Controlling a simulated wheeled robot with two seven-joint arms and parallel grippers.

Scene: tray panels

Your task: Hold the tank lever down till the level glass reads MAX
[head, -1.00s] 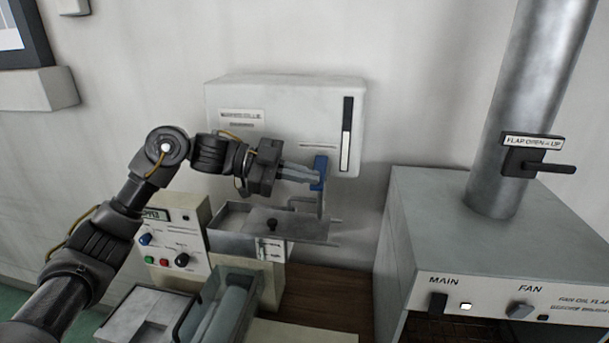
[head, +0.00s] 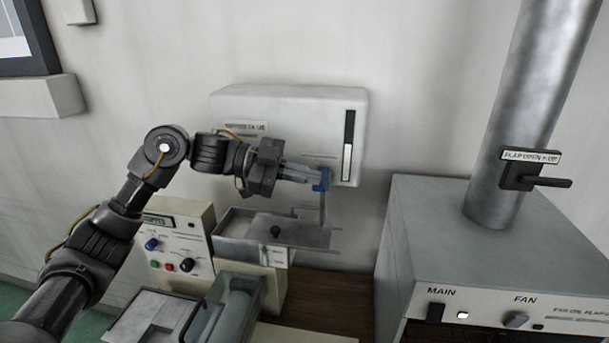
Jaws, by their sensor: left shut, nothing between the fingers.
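The tank (head: 225,110) is a white box on the wall. Its level glass (head: 348,145) is a narrow upright strip at the right of its front, dark above and white in about the lower half. No MAX mark can be read. The blue lever (head: 325,180) is at the tank's lower right edge. My left gripper (head: 308,177) is shut and empty, its fingertips at the lever's left side and partly covering it. They appear to touch it, but I cannot tell for sure. My right gripper is not in view.
Below the lever is a metal tray (head: 300,238) with a black knob. A control box (head: 178,222) with knobs and buttons stands left of it. At right are a grey cabinet (head: 430,230) and a metal pipe (head: 520,110) with a protruding flap handle (head: 550,182).

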